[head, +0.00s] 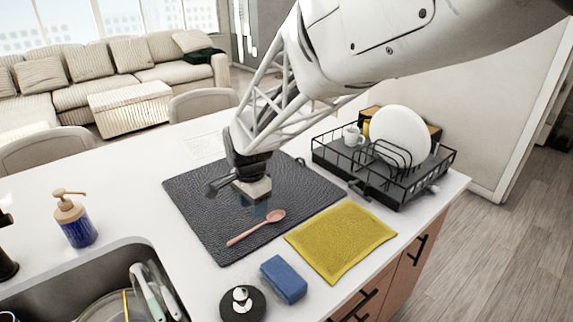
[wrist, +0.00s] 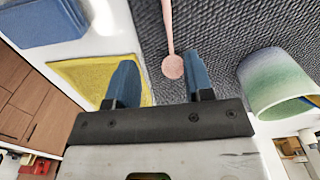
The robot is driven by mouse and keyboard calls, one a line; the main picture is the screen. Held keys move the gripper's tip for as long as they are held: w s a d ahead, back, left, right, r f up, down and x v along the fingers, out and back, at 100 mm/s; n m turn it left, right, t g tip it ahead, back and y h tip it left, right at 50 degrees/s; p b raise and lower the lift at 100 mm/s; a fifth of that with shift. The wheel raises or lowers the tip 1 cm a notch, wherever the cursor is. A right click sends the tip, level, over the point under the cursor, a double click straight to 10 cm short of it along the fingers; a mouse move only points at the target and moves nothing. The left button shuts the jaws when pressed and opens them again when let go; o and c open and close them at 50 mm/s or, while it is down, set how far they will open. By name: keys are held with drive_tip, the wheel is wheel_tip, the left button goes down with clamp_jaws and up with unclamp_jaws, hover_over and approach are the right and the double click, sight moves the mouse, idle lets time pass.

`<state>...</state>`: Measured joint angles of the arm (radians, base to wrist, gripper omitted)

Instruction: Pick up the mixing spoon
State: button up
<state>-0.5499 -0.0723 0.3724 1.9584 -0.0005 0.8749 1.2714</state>
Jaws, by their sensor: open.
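The mixing spoon (head: 255,228) is pink and lies flat on the dark textured mat (head: 205,215), its round bowl end toward the right in the head view. In the wrist view the spoon (wrist: 168,30) has its bowl end between the lines of my two blue fingers, its handle running up out of the picture. My gripper (head: 261,208) is open and empty, just above and behind the spoon's bowl end in the head view. Its fingers (wrist: 159,68) also show in the wrist view, apart from the spoon.
A yellow cloth (head: 341,240) and blue sponge (head: 284,279) lie near the spoon. A dish rack (head: 385,165) with a plate stands right. A soap dispenser (head: 74,219) and sink (head: 120,255) are left. A green-white cup (wrist: 275,82) is beside my gripper in the wrist view.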

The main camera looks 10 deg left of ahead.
sight(250, 230)
drive_tip(key=shift+w+a+f, duration=0.1)
drive_tip(key=shift+a+f, duration=0.15)
drive_tip(key=shift+a, duration=0.25)
drive_tip(key=shift+w+a+f, duration=0.1)
drive_tip(key=shift+a+f, duration=0.15)
drive_tip(key=shift+a, duration=0.2)
drive_tip(key=shift+f, duration=0.1)
drive_tip(key=shift+f, duration=1.2)
drive_tip(key=shift+d+f, duration=0.1)
drive_tip(key=shift+f, duration=0.05)
drive_tip(key=shift+s+d+f, duration=0.1)
drive_tip(key=shift+f, duration=2.35)
clamp_jaws()
